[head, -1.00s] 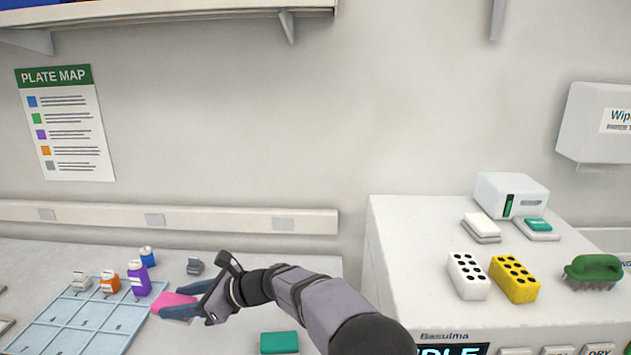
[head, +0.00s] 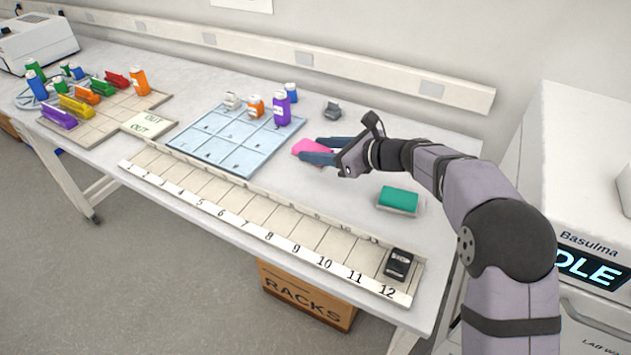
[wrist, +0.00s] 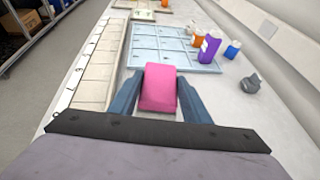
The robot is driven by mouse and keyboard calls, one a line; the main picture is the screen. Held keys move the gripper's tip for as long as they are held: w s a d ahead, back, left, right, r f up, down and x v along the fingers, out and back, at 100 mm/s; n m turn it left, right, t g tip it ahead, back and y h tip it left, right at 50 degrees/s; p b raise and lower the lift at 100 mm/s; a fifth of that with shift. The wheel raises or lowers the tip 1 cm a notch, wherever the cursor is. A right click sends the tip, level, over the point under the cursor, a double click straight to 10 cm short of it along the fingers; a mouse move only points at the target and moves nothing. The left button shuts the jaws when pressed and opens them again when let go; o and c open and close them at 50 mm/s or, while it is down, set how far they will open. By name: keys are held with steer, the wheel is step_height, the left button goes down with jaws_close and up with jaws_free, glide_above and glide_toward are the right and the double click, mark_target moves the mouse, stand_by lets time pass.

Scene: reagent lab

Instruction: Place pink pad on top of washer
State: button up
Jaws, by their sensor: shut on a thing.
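The pink pad (head: 309,148) is between the fingers of my gripper (head: 318,151), low over the bench beside the right edge of the blue numbered mat. In the wrist view, the pink pad (wrist: 158,88) is held between both blue fingers of my gripper (wrist: 157,98). I cannot tell whether it touches the bench. The washer (head: 585,262) is the white machine with a display at the right edge of the head view.
A green pad (head: 398,199) lies on the bench below my arm. The blue mat (head: 209,150) has several bottles at its far edge. A grey clip-like object (head: 332,109) sits behind my gripper. A numbered rack (head: 262,228) runs along the front, with a black item (head: 398,263) at slot 12.

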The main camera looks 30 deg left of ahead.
mark_target(319, 188)
steer(key=shift+f+p, duration=0.55)
steer(key=shift+f, duration=3.7)
steer(key=shift+f, duration=0.1)
steer(key=shift+f+b, duration=0.25)
steer(key=shift+b, duration=0.1)
steer(key=o, duration=1)
steer(key=shift+r, duration=0.1)
steer(key=shift+o, duration=0.2)
steer(key=shift+p, duration=0.3)
steer(key=b+v, duration=0.2)
steer(key=v, duration=0.4)
steer(key=shift+d+b, duration=0.3)
steer(key=shift+o, duration=0.5)
steer(key=shift+s+d+r, duration=0.1)
steer(key=shift+d+r, duration=0.05)
steer(key=shift+d, duration=0.25)
